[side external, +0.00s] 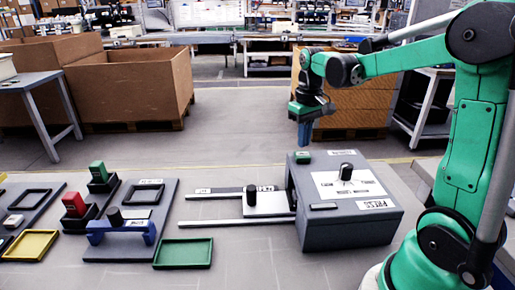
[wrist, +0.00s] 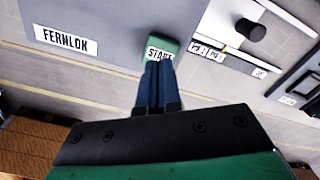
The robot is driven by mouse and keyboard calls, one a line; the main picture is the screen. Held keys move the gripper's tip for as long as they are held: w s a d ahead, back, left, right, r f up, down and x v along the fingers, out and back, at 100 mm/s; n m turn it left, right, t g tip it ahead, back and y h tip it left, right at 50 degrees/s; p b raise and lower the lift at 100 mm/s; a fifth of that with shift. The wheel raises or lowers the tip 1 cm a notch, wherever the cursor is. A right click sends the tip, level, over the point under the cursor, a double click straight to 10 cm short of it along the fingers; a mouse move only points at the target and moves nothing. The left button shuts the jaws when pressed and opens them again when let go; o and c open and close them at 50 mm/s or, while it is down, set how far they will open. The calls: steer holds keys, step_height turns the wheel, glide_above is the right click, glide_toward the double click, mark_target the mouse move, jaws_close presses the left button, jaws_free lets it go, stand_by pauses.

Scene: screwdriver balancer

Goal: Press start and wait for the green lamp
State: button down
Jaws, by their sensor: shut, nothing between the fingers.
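The green start button (side external: 303,157) sits on the back left of the top of a grey press box (side external: 350,228). In the wrist view the button (wrist: 162,46) carries a white START label. My gripper (side external: 304,143) points down directly over the button, its blue fingers shut and empty. In the wrist view its fingertips (wrist: 158,66) overlap the button's near edge; I cannot tell whether they touch it. No lit green lamp can be made out in either view.
A black knob (side external: 346,171) stands on the box's white panel. A slide with a black-knobbed carriage (side external: 270,205) extends left from the box. Trays and holders, including a green tray (side external: 183,253) and a blue bracket (side external: 122,229), lie farther left.

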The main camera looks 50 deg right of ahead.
steer(key=shift+f, duration=1.2)
stand_by(0.6)
steer(key=shift+r, duration=3.5)
step_height(320, 180, up, 6)
steer(key=s+a+f+n+t, duration=0.3)
steer(key=a+f+t, duration=0.4)
steer(key=a, duration=0.8)
step_height(320, 180, down, 3)
steer(key=shift+s+a+r, duration=0.1)
steer(key=shift+s+a, duration=0.05)
steer(key=shift+s, duration=0.15)
